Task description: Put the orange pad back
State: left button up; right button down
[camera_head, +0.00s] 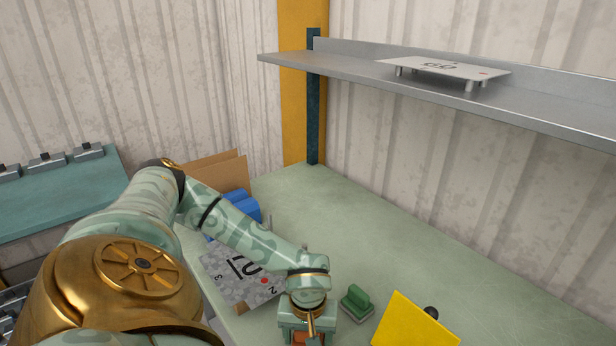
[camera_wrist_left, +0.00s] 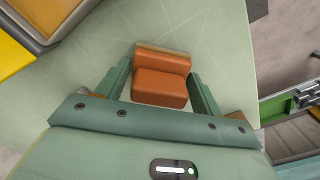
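The orange pad (camera_wrist_left: 161,78), a stepped block, stands on the pale green bench top in the left wrist view. In the head view a bit of it (camera_head: 302,339) shows at the bottom edge. My left gripper (camera_wrist_left: 162,82) is open, with one finger on each side of the pad. A gap shows beside the left finger; the right finger looks close to the pad, and I cannot tell whether it touches. In the head view my left gripper (camera_head: 308,336) points down over the pad and hides most of it. My right gripper is in neither view.
A green pad (camera_head: 357,303) and a yellow panel (camera_head: 412,322) lie right of my left gripper. A grey marked plate (camera_head: 238,278), blue rolls (camera_head: 243,203) and a cardboard piece (camera_head: 218,172) lie left. A metal shelf (camera_head: 540,108) holds a small plate stand (camera_head: 448,68). The bench's back is clear.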

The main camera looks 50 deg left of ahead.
pick_arm(q)
jog(key=shift+o, duration=0.9)
jog(key=shift+r, duration=0.1)
notch_tip(320, 180, up, 12)
jog(key=shift+r+p, duration=0.1)
jog(key=shift+p, duration=1)
